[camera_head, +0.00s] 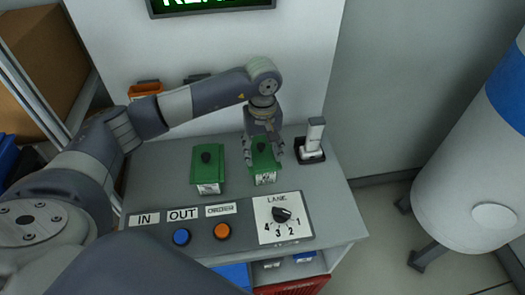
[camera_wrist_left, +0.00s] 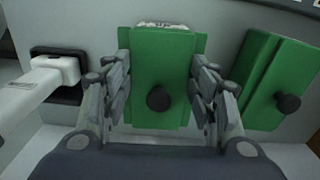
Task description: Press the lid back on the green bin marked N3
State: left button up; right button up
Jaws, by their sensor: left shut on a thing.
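Two green bins with black-knobbed green lids stand on the grey bench. In the head view, the right bin (camera_head: 265,179) is under my left gripper (camera_head: 264,158), and the left bin (camera_head: 208,187) stands apart from it. My left gripper has its fingers on both sides of the right bin's green lid (camera_wrist_left: 160,62) and is shut on it. The lid lies over the bin; I cannot tell whether it is fully seated. The fingers hide part of its sides. White labels face the front, but I cannot read their marks surely. My right gripper is not in view.
A white handheld device (camera_head: 314,141) stands in a black holder right of the gripped bin. In front is a panel with a blue button (camera_head: 181,237), an orange button (camera_head: 222,231) and a lane dial (camera_head: 281,215). A wall rises behind; bench behind the left bin is clear.

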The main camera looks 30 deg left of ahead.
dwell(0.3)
pick_arm(q)
jog(key=o, duration=1)
jog(key=o, duration=0.5)
jog(key=shift+c, duration=0.2)
jog(key=shift+r, duration=0.15)
jog(key=shift+r+p, duration=0.4)
jog(key=shift+r, duration=0.3)
jog(key=shift+r+p, duration=1.05)
jog(key=shift+r, duration=1.65)
